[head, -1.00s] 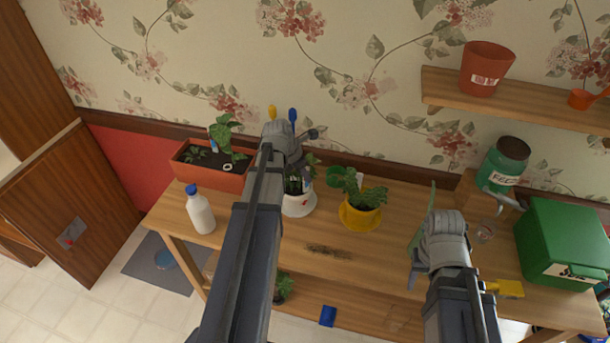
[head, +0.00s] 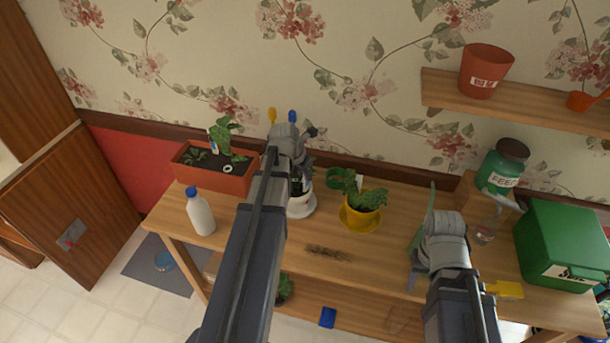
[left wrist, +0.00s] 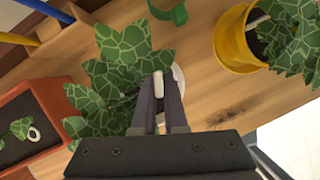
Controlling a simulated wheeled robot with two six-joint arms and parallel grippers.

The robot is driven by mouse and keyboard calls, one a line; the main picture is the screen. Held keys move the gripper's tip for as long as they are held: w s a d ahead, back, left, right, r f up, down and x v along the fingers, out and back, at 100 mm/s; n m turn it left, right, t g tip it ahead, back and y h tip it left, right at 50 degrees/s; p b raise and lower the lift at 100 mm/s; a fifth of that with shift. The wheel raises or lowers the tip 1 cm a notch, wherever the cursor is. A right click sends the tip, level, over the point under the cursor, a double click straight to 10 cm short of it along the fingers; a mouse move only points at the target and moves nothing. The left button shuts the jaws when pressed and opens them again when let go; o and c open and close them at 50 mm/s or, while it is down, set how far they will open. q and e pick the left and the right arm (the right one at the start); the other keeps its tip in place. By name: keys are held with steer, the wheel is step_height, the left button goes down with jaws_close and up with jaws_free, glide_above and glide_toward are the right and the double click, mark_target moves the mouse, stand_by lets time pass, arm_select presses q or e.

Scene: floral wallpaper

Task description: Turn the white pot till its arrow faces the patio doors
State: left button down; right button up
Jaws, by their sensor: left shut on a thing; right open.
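The white pot (head: 302,211) stands upright on its white saucer on the wooden bench, mostly hidden behind my left arm. Only part of its white side shows, and I cannot make out which way its arrow faces. My left gripper (head: 297,186) reaches down over it. In the left wrist view, the fingers (left wrist: 160,95) are closed on a pale piece of the white pot's rim, with patterned green leaves (left wrist: 118,60) beside and under them. My right gripper (head: 414,268) is open over the bench's right half, with no object seen in it. The patio doors cannot be identified.
A yellow pot (head: 362,215) with a plant stands close right of the white pot. A terracotta trough (head: 215,175) and a white bottle (head: 200,213) are to the left. A green box (head: 562,240) and feed jar (head: 503,168) are at right. Spilled soil (head: 328,253) lies in front.

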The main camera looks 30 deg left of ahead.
arm_select(q)
steer(key=shift+w+a+n+y, duration=0.2)
steer(key=shift+n+y, duration=0.1)
steer(key=shift+n, duration=0.6)
steer(key=shift+w+a+n+y, duration=0.15)
steer(key=shift+n+y, duration=0.15)
steer(key=shift+n, duration=0.6)
steer(key=shift+f, duration=0.2)
steer(key=c, duration=0.9)
jaws_free()
steer(key=shift+s+r, duration=0.1)
steer(key=shift+r, duration=0.05)
steer(key=p+v, duration=0.6)
steer(key=v, duration=0.1)
steer(key=shift+s+r+p, duration=0.1)
steer(key=shift+r+p, duration=0.1)
steer(key=shift+p, duration=0.2)
